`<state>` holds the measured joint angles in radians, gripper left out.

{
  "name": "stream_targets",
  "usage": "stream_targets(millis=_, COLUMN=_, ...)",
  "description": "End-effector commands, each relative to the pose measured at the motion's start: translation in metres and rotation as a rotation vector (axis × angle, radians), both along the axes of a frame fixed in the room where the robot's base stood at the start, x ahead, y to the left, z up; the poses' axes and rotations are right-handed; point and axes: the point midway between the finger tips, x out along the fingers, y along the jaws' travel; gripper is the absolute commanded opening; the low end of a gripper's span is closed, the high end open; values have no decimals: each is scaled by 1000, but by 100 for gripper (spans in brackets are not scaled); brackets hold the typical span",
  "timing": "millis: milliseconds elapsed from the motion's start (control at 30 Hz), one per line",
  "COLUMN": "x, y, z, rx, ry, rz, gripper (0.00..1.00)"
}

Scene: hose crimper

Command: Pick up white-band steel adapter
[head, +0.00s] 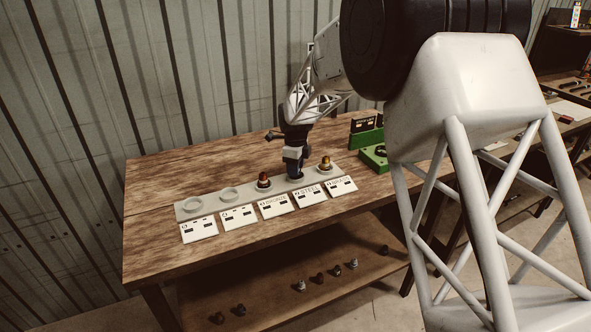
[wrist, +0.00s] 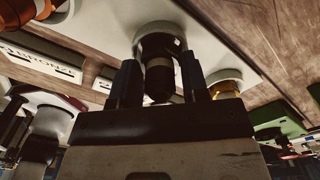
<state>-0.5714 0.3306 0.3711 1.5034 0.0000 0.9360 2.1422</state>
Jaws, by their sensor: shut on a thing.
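My gripper (head: 296,175) points down at the grey strip (head: 212,205) on the wooden table, behind the card that appears to read STEEL (head: 311,193). In the wrist view its two dark fingers (wrist: 159,75) are shut on a dark adapter with a paler band (wrist: 158,62), which I take to be the white-band steel adapter. The adapter is at a round pale seat; I cannot tell whether it touches the seat. In the head view the gripper hides it.
A reddish-brown adapter (head: 263,180) stands to the left and a brass-coloured one (head: 326,163) to the right, both close. Two seats on the left look empty. A green fixture (head: 373,157) is at the right. Several small fittings lie on the lower shelf (head: 270,300).

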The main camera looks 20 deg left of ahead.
Motion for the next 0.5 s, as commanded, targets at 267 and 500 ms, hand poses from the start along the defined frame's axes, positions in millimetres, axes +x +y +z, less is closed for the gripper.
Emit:
stream_targets(millis=267, x=-4, y=-3, z=27, rx=0, ry=0, rz=0, gripper=13)
stream_targets(millis=500, x=-31, y=-20, z=31, rx=0, ry=0, rz=0, gripper=13)
